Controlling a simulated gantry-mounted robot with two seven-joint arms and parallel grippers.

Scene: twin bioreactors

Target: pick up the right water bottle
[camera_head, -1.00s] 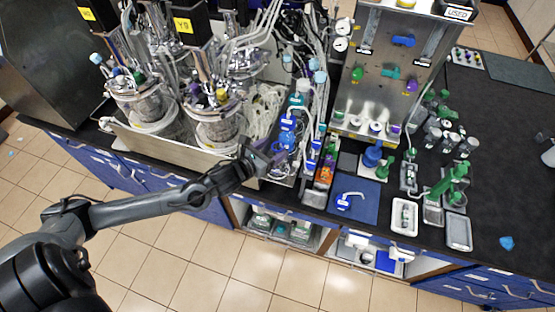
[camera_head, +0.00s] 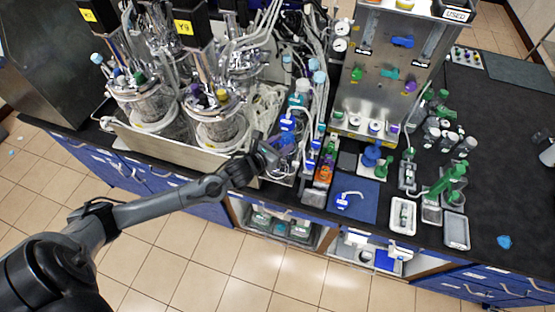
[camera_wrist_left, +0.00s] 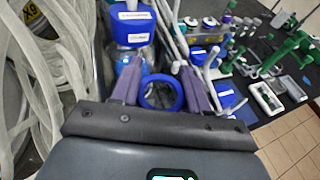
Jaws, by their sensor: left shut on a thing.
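My left gripper (camera_head: 272,152) reaches in from the left to the bench's front edge, beside the metal reactor tray. In the left wrist view its purple fingers (camera_wrist_left: 161,88) are shut on the water bottle, one on each side of its round blue top (camera_wrist_left: 161,104). The bottle's body is mostly hidden by the fingers and the wrist. Another blue-topped container with a white label (camera_wrist_left: 130,28) stands just beyond it. In the head view the held bottle (camera_head: 285,141) is partly covered by the gripper. My right gripper is not in view.
Glass bioreactors (camera_head: 217,120) with many tubes stand left of the gripper. White tubing (camera_wrist_left: 45,70) lies close on the left in the wrist view. An orange-labelled container (camera_head: 322,173) and a blue mat (camera_head: 365,209) are to the right. The dark bench (camera_head: 500,130) is freer at far right.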

